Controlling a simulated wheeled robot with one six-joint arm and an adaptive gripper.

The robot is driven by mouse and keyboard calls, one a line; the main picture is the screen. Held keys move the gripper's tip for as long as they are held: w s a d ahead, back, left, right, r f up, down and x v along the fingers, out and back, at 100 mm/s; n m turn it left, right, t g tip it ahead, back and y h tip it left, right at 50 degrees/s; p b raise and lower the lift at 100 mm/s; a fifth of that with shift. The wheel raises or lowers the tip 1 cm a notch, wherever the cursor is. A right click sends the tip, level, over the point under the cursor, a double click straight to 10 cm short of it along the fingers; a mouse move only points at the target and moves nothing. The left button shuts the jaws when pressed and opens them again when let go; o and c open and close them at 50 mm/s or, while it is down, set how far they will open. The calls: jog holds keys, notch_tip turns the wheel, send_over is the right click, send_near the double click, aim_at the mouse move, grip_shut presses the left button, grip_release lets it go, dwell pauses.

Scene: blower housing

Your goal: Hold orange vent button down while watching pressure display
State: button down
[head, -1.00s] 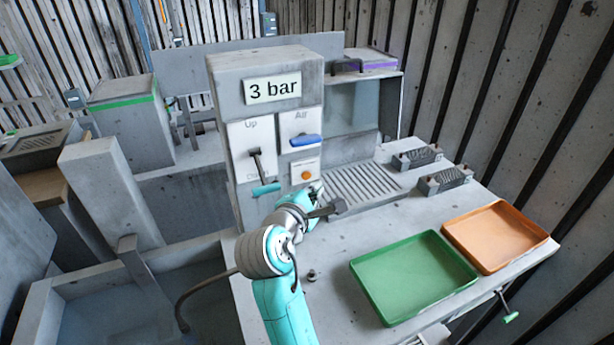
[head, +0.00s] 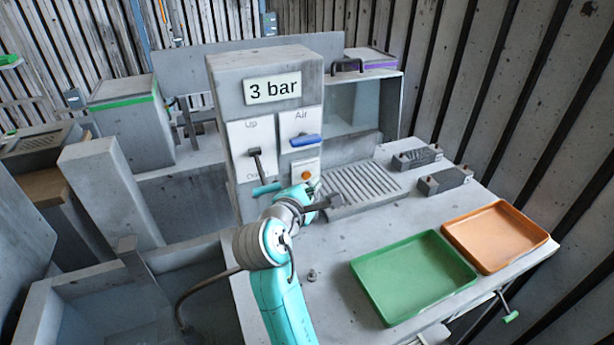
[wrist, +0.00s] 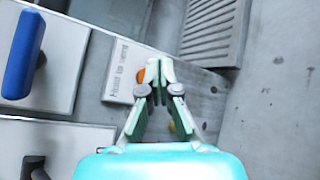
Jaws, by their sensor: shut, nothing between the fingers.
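The orange vent button (head: 306,175) sits on a small white plate low on the grey control column. In the wrist view, the button (wrist: 141,75) shows partly behind my left finger, on a plate reading "Hold to vent". My gripper (wrist: 159,68) is shut and empty, its tips beside the button. I cannot tell whether they touch it. In the head view, my gripper (head: 313,188) is just below and right of the button. The pressure display (head: 273,89) at the top of the column reads "3 bar".
A ribbed grate (head: 362,188) lies right of the column. Green (head: 415,276) and orange (head: 500,237) trays stand on the bench.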

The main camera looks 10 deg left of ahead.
jog(key=shift+w+a, duration=0.2)
jog(key=shift+w, duration=0.15)
dwell(0.7)
jog(key=shift+w+a+r, duration=0.2)
jog(key=shift+r, duration=0.1)
dwell(0.6)
jog(key=shift+w+a, duration=0.2)
jog(key=shift+w, duration=0.05)
dwell(0.4)
jog(key=shift+a, duration=0.25)
dwell(2.5)
jog(key=shift+d+f, duration=0.2)
jog(key=shift+f, duration=0.05)
jog(key=shift+s+d+f, duration=0.1)
jog(key=shift+s+d, duration=0.2)
jog(key=shift+s, duration=0.05)
jog(key=shift+s+d+f, duration=0.1)
jog(key=shift+s+d, duration=0.3)
jog(key=shift+d, duration=0.1)
jog(key=shift+s+d, duration=0.7)
jog(key=shift+s, duration=0.35)
jog(key=shift+s+d, duration=0.7)
jog(key=shift+s, duration=0.35)
